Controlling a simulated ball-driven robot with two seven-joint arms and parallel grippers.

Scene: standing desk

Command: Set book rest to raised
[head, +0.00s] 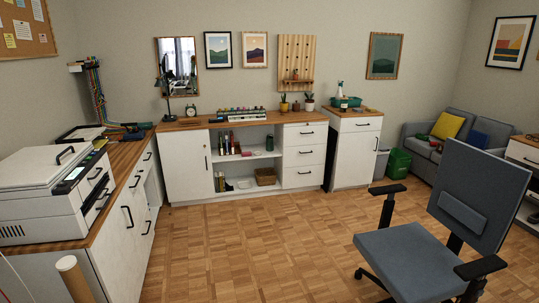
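I cannot make out a book rest for certain in the head view. A flat black-edged item with a white top (84,133) lies on the left wooden counter (128,152), but it is too small to tell what it is. Neither of my grippers is in view.
A white printer (45,190) stands on the left counter. A grey office chair (410,262) stands at the right front. White cabinets (185,165) line the back wall, with a green bin (398,164) and a grey sofa (424,148) at the right. The middle floor is clear.

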